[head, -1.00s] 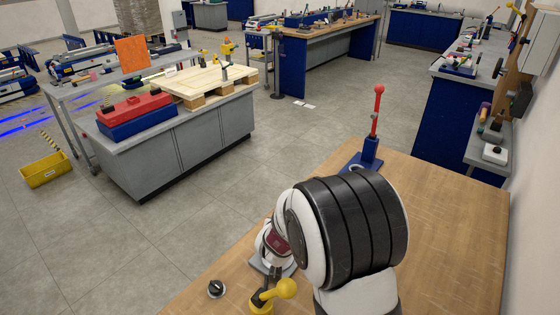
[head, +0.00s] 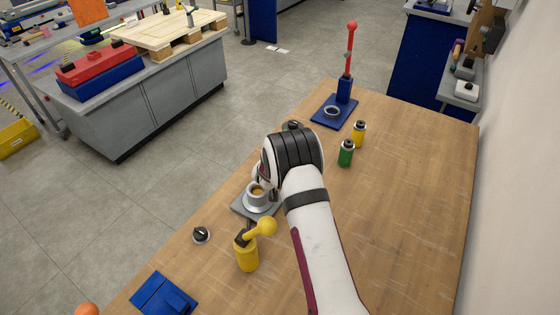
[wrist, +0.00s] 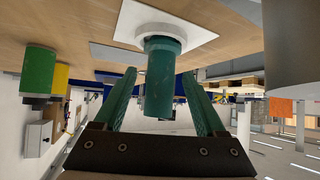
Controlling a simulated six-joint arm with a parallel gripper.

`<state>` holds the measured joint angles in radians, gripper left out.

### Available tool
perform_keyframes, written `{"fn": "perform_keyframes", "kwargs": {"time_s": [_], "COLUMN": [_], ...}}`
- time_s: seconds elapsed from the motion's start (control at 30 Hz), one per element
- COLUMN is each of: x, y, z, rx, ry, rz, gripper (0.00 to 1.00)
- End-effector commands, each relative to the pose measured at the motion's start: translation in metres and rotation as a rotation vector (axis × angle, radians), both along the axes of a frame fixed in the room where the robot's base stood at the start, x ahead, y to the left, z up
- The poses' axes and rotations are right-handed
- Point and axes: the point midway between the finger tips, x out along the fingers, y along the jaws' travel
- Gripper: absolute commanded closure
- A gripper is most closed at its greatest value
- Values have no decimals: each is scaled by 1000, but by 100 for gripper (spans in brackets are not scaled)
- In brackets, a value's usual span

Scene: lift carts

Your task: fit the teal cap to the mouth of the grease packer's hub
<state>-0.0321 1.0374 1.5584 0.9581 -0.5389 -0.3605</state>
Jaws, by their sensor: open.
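The head view hides the cap and my fingers behind my arm.
Green (head: 345,153) and yellow (head: 359,134) canisters stand right of my arm. A pale cup with a yellowish inside (head: 257,190), a yellow can with a ball-topped handle (head: 247,255) and a black knob (head: 201,234) are left of it. The table's right side is clear.

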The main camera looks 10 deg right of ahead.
Motion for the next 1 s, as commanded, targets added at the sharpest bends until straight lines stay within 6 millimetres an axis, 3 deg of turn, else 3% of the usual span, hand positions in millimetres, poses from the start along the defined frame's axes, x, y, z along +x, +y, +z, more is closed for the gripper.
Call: {"fn": "perform_keyframes", "kwargs": {"time_s": [0.23, 0.63, 1.0], "x": [3, 2, 2], "y": [-1, -1, -1], "z": [-2, -2, 2], "rx": [1, 1, 1], "ry": [-1, 0, -1], "rz": [0, 1, 0], "gripper": [29, 100, 100]}}
